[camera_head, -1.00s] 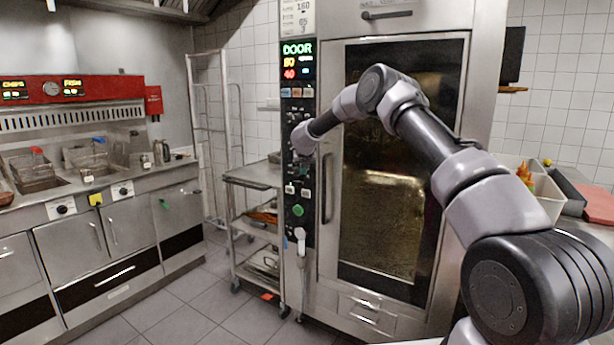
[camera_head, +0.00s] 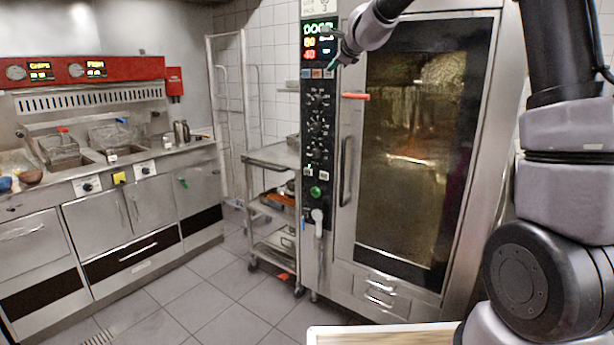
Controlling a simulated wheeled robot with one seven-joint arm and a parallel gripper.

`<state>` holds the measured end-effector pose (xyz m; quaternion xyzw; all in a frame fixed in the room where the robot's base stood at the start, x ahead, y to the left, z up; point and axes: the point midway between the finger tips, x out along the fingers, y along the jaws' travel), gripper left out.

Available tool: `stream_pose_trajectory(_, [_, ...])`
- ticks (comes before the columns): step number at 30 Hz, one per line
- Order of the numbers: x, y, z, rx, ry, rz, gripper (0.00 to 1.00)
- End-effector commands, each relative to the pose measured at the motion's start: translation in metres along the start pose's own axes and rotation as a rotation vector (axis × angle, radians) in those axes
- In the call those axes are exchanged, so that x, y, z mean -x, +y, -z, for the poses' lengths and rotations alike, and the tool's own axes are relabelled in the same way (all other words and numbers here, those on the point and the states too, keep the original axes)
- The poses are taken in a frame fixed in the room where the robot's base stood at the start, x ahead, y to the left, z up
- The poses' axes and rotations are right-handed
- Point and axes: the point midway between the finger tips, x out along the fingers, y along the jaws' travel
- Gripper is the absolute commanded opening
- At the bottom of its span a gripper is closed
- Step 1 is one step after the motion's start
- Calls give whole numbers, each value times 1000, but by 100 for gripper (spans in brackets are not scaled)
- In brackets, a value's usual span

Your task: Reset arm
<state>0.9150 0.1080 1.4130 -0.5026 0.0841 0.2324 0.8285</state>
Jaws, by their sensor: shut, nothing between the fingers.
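My gripper (camera_head: 338,62) is the small dark end of my arm, high in front of the oven's control panel (camera_head: 318,135). It is shut with nothing held. It points down and left, close to the lit display (camera_head: 320,42) in the picture; I cannot tell whether it touches the panel. My arm runs up the right side and over the top, where its upper part leaves the picture. The tall steel oven (camera_head: 420,150) stands behind the arm with its glass door closed. An orange-red bar (camera_head: 355,96) shows at the upper left of the door.
A steel trolley (camera_head: 272,160) with shelves stands left of the oven, with a tall wire rack (camera_head: 228,110) behind it. A fryer counter (camera_head: 105,200) with baskets (camera_head: 62,148) lines the left. The tiled floor (camera_head: 200,305) between is clear.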

Motion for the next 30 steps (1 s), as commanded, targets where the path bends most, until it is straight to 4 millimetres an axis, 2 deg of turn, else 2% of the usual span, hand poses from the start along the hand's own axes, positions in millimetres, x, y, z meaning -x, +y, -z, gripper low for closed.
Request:
stream_pose_trajectory(1, [33,-3,-3,103,-19,-7,0])
stream_pose_trajectory(5, [106,10,-3,386,-58,-64,0])
stream_pose_trajectory(8, [162,31,8,591,-73,-121,0])
stream_pose_trajectory(12, [238,71,33,860,-82,-223,0])
stream_pose_trajectory(14, [270,92,48,966,-81,-274,0])
stream_pose_trajectory(15, [290,107,59,1031,-80,-310,0])
stream_pose_trajectory(18, [336,144,87,1178,-78,-403,0])
stream_pose_trajectory(21, [371,176,112,1286,-76,-487,0])
stream_pose_trajectory(24, [394,198,130,1356,-75,-549,0])
stream_pose_trajectory(27, [406,210,140,1392,-75,-584,0])
stream_pose_trajectory(30, [410,215,144,1405,-76,-598,0])
